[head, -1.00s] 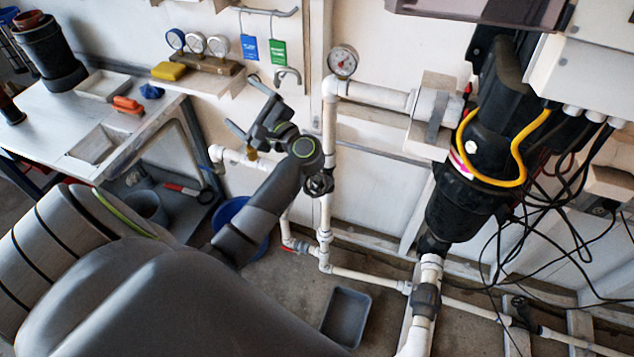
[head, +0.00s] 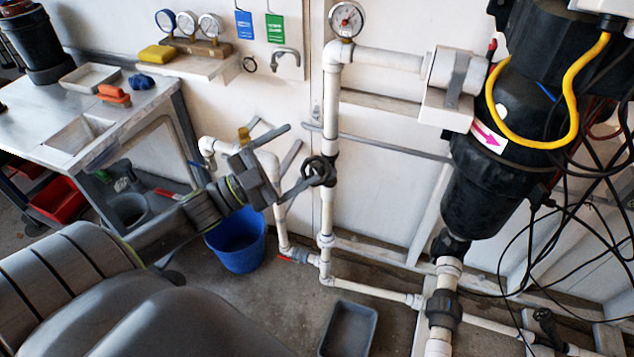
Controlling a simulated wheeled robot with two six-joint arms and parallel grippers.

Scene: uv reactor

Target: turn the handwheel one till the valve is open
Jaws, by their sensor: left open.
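A small black handwheel (head: 319,170) sits on the upright white pipe (head: 328,218), near the middle of the head view. I take it to be handwheel one. My left gripper (head: 295,158) is just left of it, with its jaws open and pointing towards it. The lower finger reaches close to the wheel's rim; I cannot tell whether it touches. Nothing shows between the fingers. Part of the wheel's left side is hard to make out against the gripper. My right gripper is not in view.
A pressure gauge (head: 346,19) tops the pipe. A black reactor housing (head: 490,185) with loose cables stands at the right. A blue bucket (head: 238,245) and a grey tray (head: 349,330) are on the floor below. A workbench (head: 150,112) is at the left.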

